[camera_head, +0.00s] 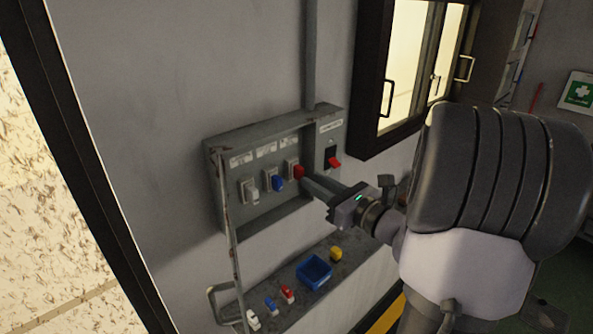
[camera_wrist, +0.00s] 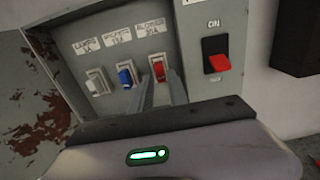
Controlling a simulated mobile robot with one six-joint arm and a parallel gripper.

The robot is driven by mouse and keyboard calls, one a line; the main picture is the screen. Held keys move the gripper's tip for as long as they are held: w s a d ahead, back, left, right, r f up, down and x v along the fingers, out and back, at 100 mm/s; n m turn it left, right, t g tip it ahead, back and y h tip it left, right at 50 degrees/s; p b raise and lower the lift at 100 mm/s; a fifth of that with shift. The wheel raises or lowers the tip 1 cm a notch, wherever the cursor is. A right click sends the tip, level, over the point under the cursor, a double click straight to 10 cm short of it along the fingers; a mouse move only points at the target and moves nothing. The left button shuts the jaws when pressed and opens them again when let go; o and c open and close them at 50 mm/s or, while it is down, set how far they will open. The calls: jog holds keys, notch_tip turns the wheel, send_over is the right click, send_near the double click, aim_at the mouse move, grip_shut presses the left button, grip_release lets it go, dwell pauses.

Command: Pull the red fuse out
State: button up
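The red fuse (camera_head: 298,171) sits in the rightmost of three holders in the grey wall box. It also shows in the wrist view (camera_wrist: 158,71), under a label. My gripper (camera_head: 308,180) reaches in from the right, its fingertips close to the red fuse. In the wrist view my two fingers (camera_wrist: 162,84) stand apart with a gap between them, one toward each side of the fuse's lower end. Whether either finger touches the fuse cannot be told.
A blue fuse (camera_head: 278,183) and a white fuse (camera_head: 253,196) sit left of it. A red switch (camera_head: 334,162) is on the right, by "ON". The shelf below (camera_head: 345,268) holds a blue bin (camera_head: 314,271), a yellow piece (camera_head: 335,253) and loose fuses. The box door (camera_head: 234,260) hangs open.

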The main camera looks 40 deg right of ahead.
aim_at(302, 175)
jog(key=shift+w, duration=0.25)
jog(key=shift+w, duration=0.45)
jog(key=shift+w+a, duration=0.2)
jog(key=shift+w, duration=1.5)
jog(key=shift+s, duration=0.2)
dwell(0.3)
grip_shut()
